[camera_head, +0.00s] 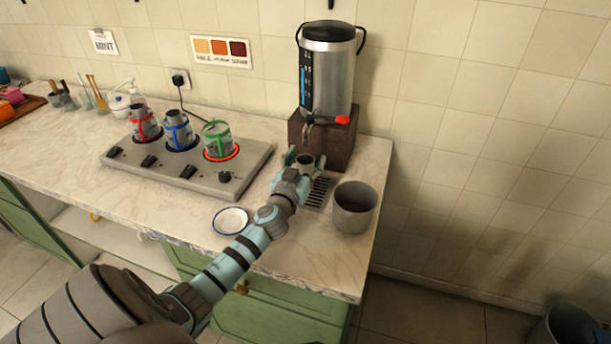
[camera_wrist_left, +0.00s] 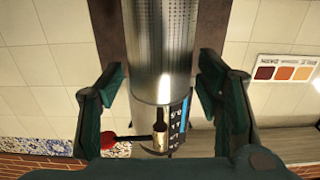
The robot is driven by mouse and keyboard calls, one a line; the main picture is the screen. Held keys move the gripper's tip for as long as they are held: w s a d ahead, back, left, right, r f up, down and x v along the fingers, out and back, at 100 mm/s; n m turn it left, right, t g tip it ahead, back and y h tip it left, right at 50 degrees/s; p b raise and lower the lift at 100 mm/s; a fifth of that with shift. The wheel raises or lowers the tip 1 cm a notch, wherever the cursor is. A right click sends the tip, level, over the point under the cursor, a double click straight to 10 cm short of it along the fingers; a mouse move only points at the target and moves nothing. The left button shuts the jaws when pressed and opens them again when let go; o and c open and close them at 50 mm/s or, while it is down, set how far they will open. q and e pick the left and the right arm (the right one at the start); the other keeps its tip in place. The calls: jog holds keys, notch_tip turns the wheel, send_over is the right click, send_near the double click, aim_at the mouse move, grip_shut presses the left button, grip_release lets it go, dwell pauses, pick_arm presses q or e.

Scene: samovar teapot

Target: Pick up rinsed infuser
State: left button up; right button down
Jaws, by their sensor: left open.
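The infuser (camera_wrist_left: 162,40) is a perforated metal cylinder in the left wrist view, which looks upside down. In the head view its dark-mouthed top (camera_head: 306,161) shows beneath the spigot, by the drip grate (camera_head: 319,193). My left gripper (camera_head: 305,158) reaches in under the spigot. Its two fingers stand open on either side of the infuser, with gaps on both sides in the left wrist view (camera_wrist_left: 160,85). The infuser's lower part is largely hidden by the gripper in the head view. My right gripper is in neither view.
The steel samovar (camera_head: 328,75) stands on a wooden block (camera_head: 338,143), its red-handled spigot (camera_head: 342,119) close above the gripper. A grey pot (camera_head: 354,208) stands to the right. A saucer (camera_head: 230,221) and a stove (camera_head: 186,168) with several glasses are to the left.

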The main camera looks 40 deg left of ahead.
pick_arm(q)
jog(key=c, duration=1.4)
jog(key=shift+r, duration=0.1)
